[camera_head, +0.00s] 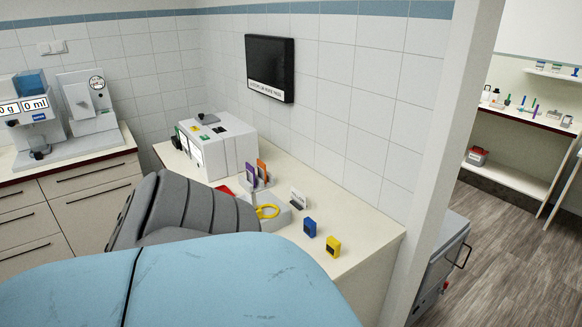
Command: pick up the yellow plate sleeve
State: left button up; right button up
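A small upright yellow block with a dark front patch, which looks like the yellow plate sleeve (333,247), stands on the pale counter (368,236) near its front right part. A similar blue block, a blue sleeve (309,227), stands just left of and behind it, a little apart. Neither of my grippers can be made out in the head view. Nothing is seen touching the yellow sleeve.
Purple (251,174) and orange (263,170) upright pieces stand by a white machine (218,146). A large blue shape (200,285) and grey ribbed shape (180,208) hide the near counter. The counter's right end is clear.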

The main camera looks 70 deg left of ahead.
aim_at(333, 246)
jog(key=i+u, duration=0.1)
jog(key=u, duration=0.35)
jog(key=i+u, duration=0.15)
jog(key=u, duration=0.25)
jog(key=i+u, duration=0.1)
jog(key=u, duration=0.35)
jog(key=i+u, duration=0.1)
jog(key=u, duration=0.3)
